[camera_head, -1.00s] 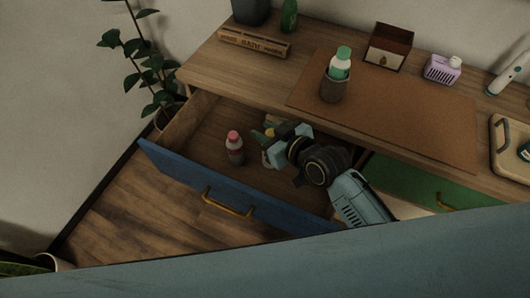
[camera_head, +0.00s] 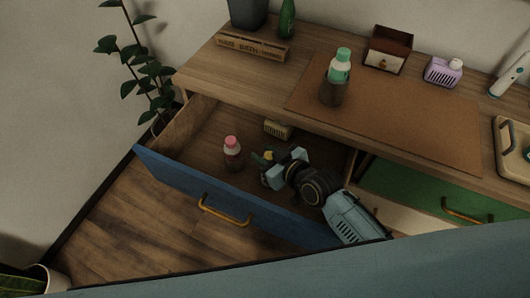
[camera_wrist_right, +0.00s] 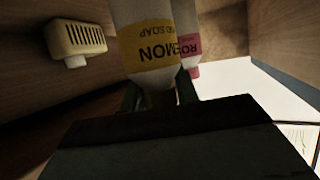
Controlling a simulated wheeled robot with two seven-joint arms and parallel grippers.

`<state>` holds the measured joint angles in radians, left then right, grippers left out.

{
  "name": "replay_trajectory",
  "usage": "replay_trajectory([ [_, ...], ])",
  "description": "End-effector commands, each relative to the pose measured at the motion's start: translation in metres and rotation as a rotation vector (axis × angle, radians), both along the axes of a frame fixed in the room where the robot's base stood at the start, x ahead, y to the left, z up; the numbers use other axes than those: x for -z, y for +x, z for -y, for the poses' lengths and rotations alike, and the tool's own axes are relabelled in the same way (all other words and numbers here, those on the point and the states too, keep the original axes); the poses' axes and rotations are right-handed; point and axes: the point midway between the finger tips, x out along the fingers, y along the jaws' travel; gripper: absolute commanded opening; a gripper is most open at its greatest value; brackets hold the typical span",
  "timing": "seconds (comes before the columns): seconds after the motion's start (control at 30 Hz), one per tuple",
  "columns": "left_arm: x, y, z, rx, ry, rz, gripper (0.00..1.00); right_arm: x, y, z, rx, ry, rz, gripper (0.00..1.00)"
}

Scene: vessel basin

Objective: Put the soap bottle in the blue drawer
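The soap bottle (camera_wrist_right: 150,50) is pale with a yellow label whose text reads upside down in the wrist view. My right gripper (camera_head: 268,164) is inside the open blue drawer (camera_head: 195,188). It appears shut on the bottle's upper part, with one finger on each side in the wrist view (camera_wrist_right: 158,96). In the head view the gripper hides most of the bottle; a small yellow part (camera_head: 268,155) shows between the fingers. I cannot tell whether the bottle touches the drawer floor. My left gripper is not in view.
A pink-capped bottle (camera_head: 232,155) stands in the drawer left of the gripper. A yellow ribbed dispenser (camera_head: 278,130) is at the drawer's back. A green-capped bottle (camera_head: 339,68) in a dark holder (camera_head: 333,94) stands on the tabletop mat (camera_head: 410,120). A green drawer (camera_head: 415,190) is at right.

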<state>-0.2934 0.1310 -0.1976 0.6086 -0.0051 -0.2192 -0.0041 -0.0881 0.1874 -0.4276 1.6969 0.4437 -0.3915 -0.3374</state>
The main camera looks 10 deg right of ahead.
Motion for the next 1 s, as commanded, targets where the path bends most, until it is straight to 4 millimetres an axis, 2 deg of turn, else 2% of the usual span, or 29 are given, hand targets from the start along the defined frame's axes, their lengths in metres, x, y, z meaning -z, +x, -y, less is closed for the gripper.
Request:
replay_trajectory([
  [0.03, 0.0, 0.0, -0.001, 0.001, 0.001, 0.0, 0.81, 0.0, 0.0, 0.0, 0.0, 0.001, 0.001, 0.37],
  [0.13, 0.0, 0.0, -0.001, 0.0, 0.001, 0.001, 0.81, -0.001, 0.0, 0.0, 0.0, 0.001, 0.001, 0.49],
  [0.47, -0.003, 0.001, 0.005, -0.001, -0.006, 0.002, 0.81, -0.006, 0.0, 0.0, 0.001, 0.002, 0.001, 0.49],
  [0.8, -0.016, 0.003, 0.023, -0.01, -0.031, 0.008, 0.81, -0.026, -0.043, 0.027, -0.002, -0.002, 0.0, 0.49],
  [1.0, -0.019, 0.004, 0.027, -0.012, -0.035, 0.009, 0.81, -0.033, -0.057, 0.036, -0.001, 0.0, 0.0, 0.49],
])
